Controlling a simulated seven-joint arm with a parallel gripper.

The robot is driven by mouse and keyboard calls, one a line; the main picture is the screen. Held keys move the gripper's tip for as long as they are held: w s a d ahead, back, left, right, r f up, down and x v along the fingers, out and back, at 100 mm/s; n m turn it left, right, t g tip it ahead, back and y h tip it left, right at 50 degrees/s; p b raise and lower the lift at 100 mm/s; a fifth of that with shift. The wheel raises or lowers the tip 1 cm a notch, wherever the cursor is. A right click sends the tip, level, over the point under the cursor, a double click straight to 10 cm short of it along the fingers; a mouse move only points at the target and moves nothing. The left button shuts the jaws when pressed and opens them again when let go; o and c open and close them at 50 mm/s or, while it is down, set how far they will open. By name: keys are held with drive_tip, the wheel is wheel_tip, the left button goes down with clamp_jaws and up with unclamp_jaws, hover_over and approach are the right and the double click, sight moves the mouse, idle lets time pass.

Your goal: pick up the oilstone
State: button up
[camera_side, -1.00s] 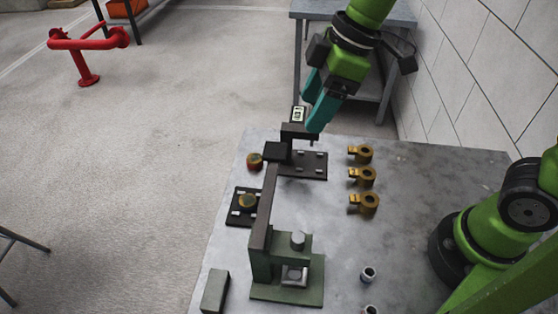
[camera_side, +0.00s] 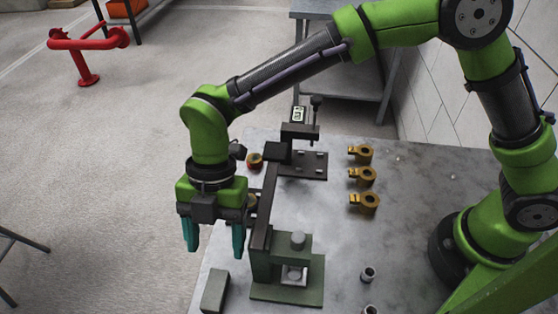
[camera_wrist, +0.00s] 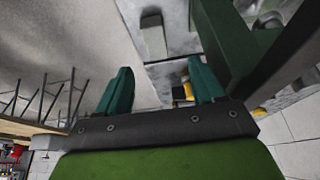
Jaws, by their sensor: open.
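The oilstone appears to be the plain grey rectangular block (camera_side: 215,291) at the near left edge of the metal table. It also shows in the wrist view (camera_wrist: 153,40) near the top, beyond my fingertips. My gripper (camera_side: 215,245) is open and empty, with its two teal fingers pointing down. It is above and behind the block in the side view, apart from it. The fingers also show in the wrist view (camera_wrist: 160,75), with nothing between them.
A green press-like fixture (camera_side: 290,265) with a long dark bar stands right of the block, close to my gripper. A dark stand with a gauge (camera_side: 300,125) is behind it. Several brass lugs (camera_side: 365,203) and small metal bushings (camera_side: 368,275) lie on the right of the table (camera_side: 420,200).

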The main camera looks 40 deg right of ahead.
hover_over(215, 287)
drive_tip(key=w+d, duration=0.1)
drive_tip(key=d, duration=0.1)
wheel_tip(215, 287, down, 4)
drive_tip(key=shift+w+d+f, duration=0.1)
drive_tip(key=shift+w+f, duration=0.05)
drive_tip(key=shift+f, duration=0.1)
drive_tip(key=shift+w+a+x, duration=0.1)
drive_tip(key=shift+a+x, duration=0.05)
drive_tip(key=shift+x, duration=1.2)
drive_tip(key=shift+w+a+x, duration=0.1)
drive_tip(key=shift+w+x, duration=0.05)
drive_tip(key=shift+x, duration=1.15)
drive_tip(key=c, duration=1.1)
drive_tip(key=shift+r, duration=0.1)
drive_tip(key=shift+c, duration=0.4)
wheel_tip(215, 287, up, 10)
clamp_jaws()
